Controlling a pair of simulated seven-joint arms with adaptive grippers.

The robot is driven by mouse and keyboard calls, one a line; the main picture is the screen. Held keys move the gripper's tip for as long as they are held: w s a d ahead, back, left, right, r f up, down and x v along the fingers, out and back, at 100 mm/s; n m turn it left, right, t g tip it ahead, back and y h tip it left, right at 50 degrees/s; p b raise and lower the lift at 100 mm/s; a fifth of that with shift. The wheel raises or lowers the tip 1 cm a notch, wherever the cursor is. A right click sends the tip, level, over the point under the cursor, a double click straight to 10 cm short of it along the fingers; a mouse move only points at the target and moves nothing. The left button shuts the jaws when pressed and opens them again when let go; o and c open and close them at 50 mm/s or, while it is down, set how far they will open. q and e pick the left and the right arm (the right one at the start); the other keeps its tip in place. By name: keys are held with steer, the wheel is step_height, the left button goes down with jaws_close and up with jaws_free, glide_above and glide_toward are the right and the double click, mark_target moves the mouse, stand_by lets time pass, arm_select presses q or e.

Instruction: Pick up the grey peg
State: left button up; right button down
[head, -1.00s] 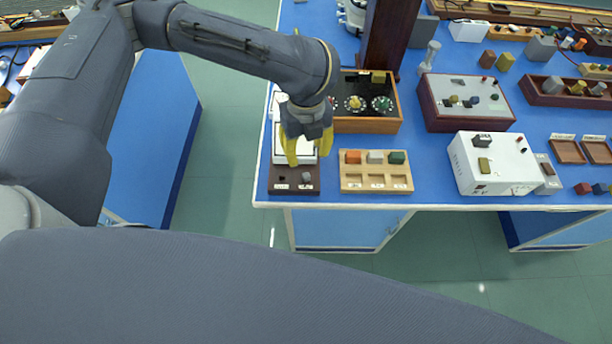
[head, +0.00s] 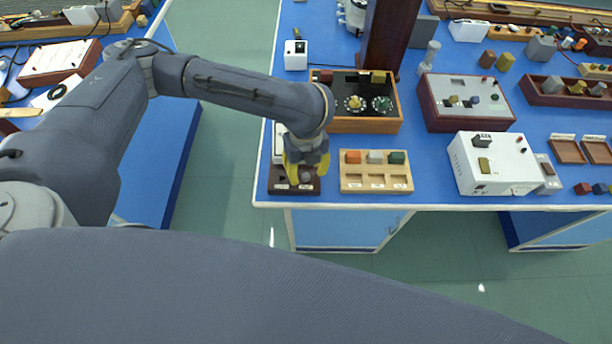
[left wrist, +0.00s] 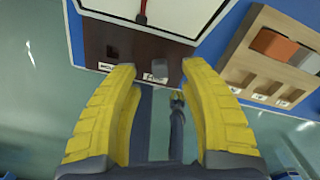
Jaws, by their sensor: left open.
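A small grey peg (head: 306,177) stands on a dark brown base with white labels (head: 280,187) at the front left corner of the blue bench. My left gripper (head: 307,170) has yellow fingers and is over this base, close around or just above the peg. In the left wrist view the gripper (left wrist: 161,72) is open, with its fingers apart over the base (left wrist: 108,50). The peg (left wrist: 159,68) shows there as a dull grey patch between the fingertips, by a white label. I cannot tell whether the fingers touch it.
A wood-framed dial box (head: 365,124) is behind, and a white box (head: 493,164) farther right. The bench's front edge is close.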

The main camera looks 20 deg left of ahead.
arm_select(q)
steer(key=shift+f, duration=1.4)
jaws_close()
